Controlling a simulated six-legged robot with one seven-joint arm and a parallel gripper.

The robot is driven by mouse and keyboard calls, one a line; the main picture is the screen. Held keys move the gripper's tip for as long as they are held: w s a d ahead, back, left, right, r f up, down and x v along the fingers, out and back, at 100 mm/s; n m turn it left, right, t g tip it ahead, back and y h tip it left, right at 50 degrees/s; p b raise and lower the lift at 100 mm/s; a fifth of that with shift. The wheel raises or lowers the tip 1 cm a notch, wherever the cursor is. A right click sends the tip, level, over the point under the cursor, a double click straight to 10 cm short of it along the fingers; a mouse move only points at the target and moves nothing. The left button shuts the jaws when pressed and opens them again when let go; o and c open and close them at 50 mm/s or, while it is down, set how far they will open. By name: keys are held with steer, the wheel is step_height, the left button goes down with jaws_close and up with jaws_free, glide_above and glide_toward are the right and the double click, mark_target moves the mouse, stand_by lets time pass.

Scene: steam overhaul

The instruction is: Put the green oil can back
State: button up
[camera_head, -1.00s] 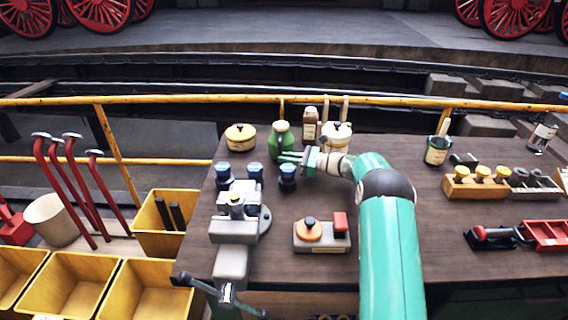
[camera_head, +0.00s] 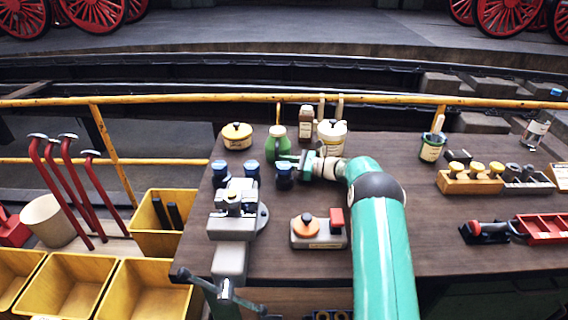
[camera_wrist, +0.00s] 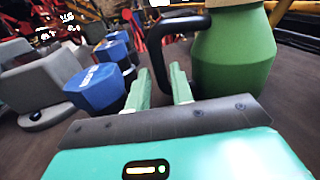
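The green oil can (camera_head: 277,145) is upright at the back left of the workbench. It has a pale top. In the wrist view the green can (camera_wrist: 235,55) fills the upper right, with its black handle (camera_wrist: 180,28) reaching left toward my fingers. My gripper (camera_head: 288,158) comes in from the right in the head view. In the wrist view my fingers (camera_wrist: 164,88) are a little apart, with the dark handle bar between them, and appear closed on it. The can's base is partly hidden, so contact with the bench is hard to tell.
A grey vice (camera_head: 232,222) stands at the front left. The bench middle right is clear.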

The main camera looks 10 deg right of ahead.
steer(key=v, duration=1.1)
steer(key=shift+d+f, duration=0.1)
steer(key=shift+d, duration=0.15)
steer(key=shift+s+d, duration=0.1)
steer(key=shift+s, duration=0.05)
steer(key=s+a+r+n+g+h, duration=0.3)
steer(key=s+a+r+n+h, duration=0.15)
steer(key=s+a+r, duration=0.35)
steer(key=s+a+r+n+g+h, duration=0.25)
steer(key=s+a+r+n, duration=0.3)
steer(key=s+r, duration=0.35)
steer(key=s+d+n+t+h, duration=0.1)
steer(key=s+n+h, duration=0.3)
steer(key=s, duration=0.9)
steer(key=s+d+n+t+h, duration=0.1)
steer(key=s+n+t+h, duration=0.2)
steer(key=s, duration=1.1)
steer(key=n+h, duration=0.2)
steer(key=n, duration=0.3)
steer(key=shift+s+d+r+h, duration=0.3)
steer(key=shift+d+r, duration=0.05)
steer(key=shift+r, duration=0.05)
